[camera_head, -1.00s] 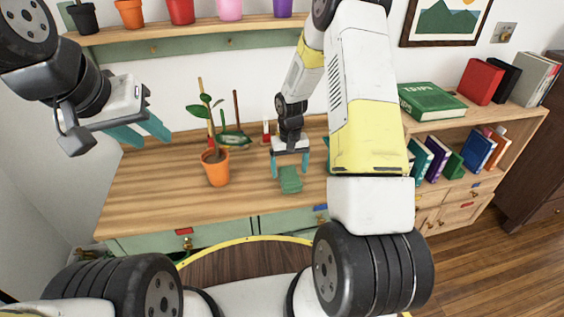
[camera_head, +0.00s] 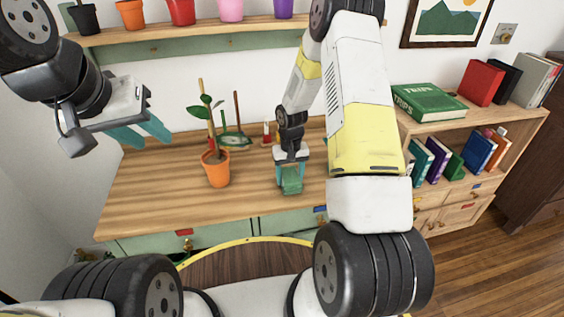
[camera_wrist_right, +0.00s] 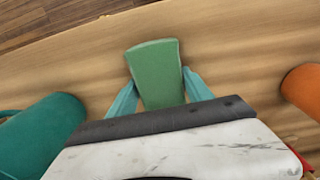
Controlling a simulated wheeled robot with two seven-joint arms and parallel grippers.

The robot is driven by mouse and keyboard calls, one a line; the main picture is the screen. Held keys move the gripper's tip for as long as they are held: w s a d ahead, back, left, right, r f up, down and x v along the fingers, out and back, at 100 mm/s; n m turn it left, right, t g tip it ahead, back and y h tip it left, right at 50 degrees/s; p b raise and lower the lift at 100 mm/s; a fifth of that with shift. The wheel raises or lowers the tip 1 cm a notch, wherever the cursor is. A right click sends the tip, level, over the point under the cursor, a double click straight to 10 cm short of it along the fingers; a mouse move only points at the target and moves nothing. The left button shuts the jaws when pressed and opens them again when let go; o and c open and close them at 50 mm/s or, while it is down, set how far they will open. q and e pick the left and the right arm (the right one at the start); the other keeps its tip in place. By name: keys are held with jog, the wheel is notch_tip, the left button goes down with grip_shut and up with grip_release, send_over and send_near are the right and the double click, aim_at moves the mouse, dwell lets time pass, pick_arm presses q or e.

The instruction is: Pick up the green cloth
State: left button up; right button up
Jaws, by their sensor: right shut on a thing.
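The green cloth (camera_head: 291,181) is a small folded block on the wooden table, right of the potted plant. It also shows in the right wrist view (camera_wrist_right: 156,68). My right gripper (camera_head: 291,178) is lowered around the cloth from above, with its teal fingers on either side, shut on it. In the right wrist view the two fingers press the cloth's sides, and its far end sticks out beyond the fingertips. I cannot tell whether the cloth touches the table. My left gripper (camera_head: 150,131) is raised at the left, its fingers apart and empty.
An orange pot with a plant (camera_head: 216,168) stands left of the cloth on the wooden table (camera_head: 150,190). Garden tools (camera_head: 235,138) lie behind it. A bookshelf (camera_head: 455,185) stands at the right. A shelf of coloured pots (camera_head: 180,32) hangs above. The table's left part is clear.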

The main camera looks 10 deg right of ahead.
aim_at(289, 176)
jog(key=shift+r, duration=0.55)
jog(key=r, duration=0.1)
jog(key=s+r, duration=0.1)
jog(key=shift+a+r, duration=0.25)
jog(key=shift+r, duration=0.05)
jog(key=s+a, duration=0.3)
jog(key=s, duration=0.4)
jog(key=s+a+r, duration=0.1)
jog(key=s+a, duration=0.2)
jog(key=s, duration=0.3)
jog(key=shift+s+r, duration=0.15)
jog(key=shift+s, duration=0.2)
